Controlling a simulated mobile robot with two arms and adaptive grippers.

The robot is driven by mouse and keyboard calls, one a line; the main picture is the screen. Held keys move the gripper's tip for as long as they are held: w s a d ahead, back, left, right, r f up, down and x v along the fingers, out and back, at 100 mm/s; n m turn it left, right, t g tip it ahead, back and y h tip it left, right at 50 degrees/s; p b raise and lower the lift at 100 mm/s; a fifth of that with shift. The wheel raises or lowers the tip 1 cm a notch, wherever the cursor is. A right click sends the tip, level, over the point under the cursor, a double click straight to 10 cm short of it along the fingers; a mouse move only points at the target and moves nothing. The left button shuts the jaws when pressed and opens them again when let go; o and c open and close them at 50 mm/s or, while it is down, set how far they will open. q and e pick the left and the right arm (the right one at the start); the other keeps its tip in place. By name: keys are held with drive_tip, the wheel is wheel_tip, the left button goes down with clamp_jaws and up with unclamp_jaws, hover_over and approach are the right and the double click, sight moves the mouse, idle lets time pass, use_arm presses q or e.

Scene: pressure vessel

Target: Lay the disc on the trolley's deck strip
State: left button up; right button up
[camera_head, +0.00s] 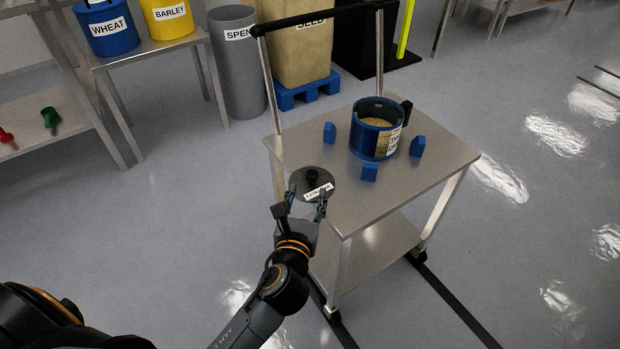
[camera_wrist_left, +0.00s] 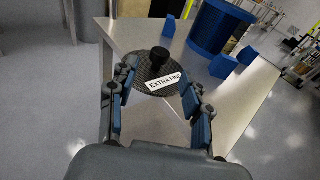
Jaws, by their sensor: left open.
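The dark round disc (camera_head: 318,176) has a black centre knob and a white label, which reads "EXTRA FINE" in the left wrist view (camera_wrist_left: 147,87). It appears to lie flat at the left edge of the trolley's deck (camera_head: 410,190), partly overhanging it. My left gripper (camera_head: 306,196) is open at the disc's near side. In the left wrist view its fingers (camera_wrist_left: 159,76) stand apart, one on each side of the disc's near part; I cannot tell whether they touch it. A separate deck strip cannot be made out. My right gripper is not in view.
A blue cylindrical vessel (camera_head: 365,140) stands on the deck among several blue blocks (camera_head: 329,132). The trolley's upright handle frame (camera_head: 270,85) rises at the back. Behind are a grey bin (camera_head: 238,75), a sack on a blue pallet (camera_head: 305,92) and a bench with buckets (camera_head: 108,28).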

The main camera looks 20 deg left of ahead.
use_arm(q)
drive_tip(key=s+a+f+n+g+h, duration=0.1)
drive_tip(key=s+f+n+g, duration=0.5)
drive_tip(key=s+n, duration=0.5)
drive_tip(key=s+a+f+n+g+h, duration=0.2)
drive_tip(key=s+f+n+g, duration=0.4)
drive_tip(key=n, duration=1.5)
drive_tip(key=s+f, duration=0.3)
drive_tip(key=s, duration=0.2)
drive_tip(key=shift+s+a+g, duration=0.15)
drive_tip(key=shift+s+g, duration=0.15)
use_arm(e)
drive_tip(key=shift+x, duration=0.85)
